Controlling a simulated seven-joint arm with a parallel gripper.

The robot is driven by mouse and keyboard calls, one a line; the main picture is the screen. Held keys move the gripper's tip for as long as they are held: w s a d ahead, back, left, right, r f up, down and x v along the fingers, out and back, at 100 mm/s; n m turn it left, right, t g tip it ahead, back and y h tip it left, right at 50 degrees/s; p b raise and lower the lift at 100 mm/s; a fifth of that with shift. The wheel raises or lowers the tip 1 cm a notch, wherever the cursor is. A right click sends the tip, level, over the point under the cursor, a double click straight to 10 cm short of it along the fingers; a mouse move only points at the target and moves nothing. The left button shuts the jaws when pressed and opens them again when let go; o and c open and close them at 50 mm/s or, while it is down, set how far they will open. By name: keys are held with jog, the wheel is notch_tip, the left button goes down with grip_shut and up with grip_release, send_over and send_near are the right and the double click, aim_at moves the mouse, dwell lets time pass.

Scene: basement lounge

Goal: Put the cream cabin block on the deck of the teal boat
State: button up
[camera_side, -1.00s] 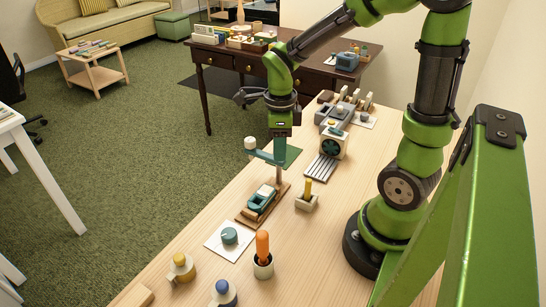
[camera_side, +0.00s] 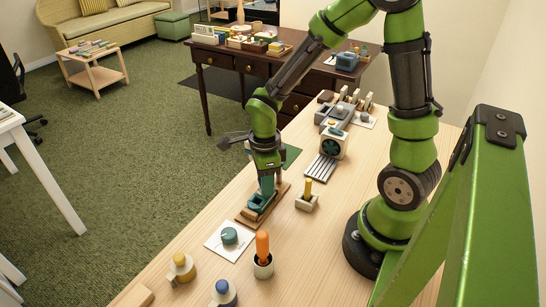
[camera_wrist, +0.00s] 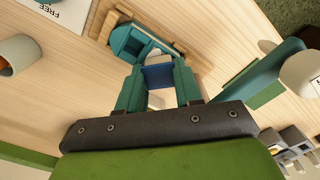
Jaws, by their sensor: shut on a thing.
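The teal boat (camera_side: 256,204) sits on a wooden base (camera_side: 246,219) on the table. It also shows at the top of the wrist view (camera_wrist: 124,40). My gripper (camera_side: 267,190) is low over the boat's far end, fingers pointing down. In the side view the fingers hide the block.
A teal arm with a white knob (camera_wrist: 299,73) stands close to my gripper. A yellow-handled holder (camera_side: 307,196), a white card with a teal knob (camera_side: 229,237) and an orange-handled tool in a cup (camera_side: 263,252) are nearby. A fan unit (camera_side: 333,146) stands farther back.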

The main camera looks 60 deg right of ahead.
jog(key=o, duration=1)
jog(key=shift+f, duration=0.1)
jog(key=s+a+r+n+t, duration=0.1)
jog(key=s+r+n+t, duration=0.1)
jog(key=r+n, duration=0.4)
jog(key=s+a+r+n+t+y, duration=0.1)
jog(key=s+r+n+t, duration=0.1)
jog(key=r+n, duration=0.5)
jog(key=s+r+n+t+y, duration=0.1)
jog(key=s+r+n+t, duration=0.1)
jog(key=r+n, duration=0.5)
jog(key=shift+a+r+n+t, duration=0.2)
jog(key=shift+n+t, duration=0.1)
jog(key=shift+n, duration=0.45)
jog(key=shift+a+r+n+t, duration=0.1)
jog(key=shift+a+n+t, duration=0.15)
jog(key=shift+n, duration=0.5)
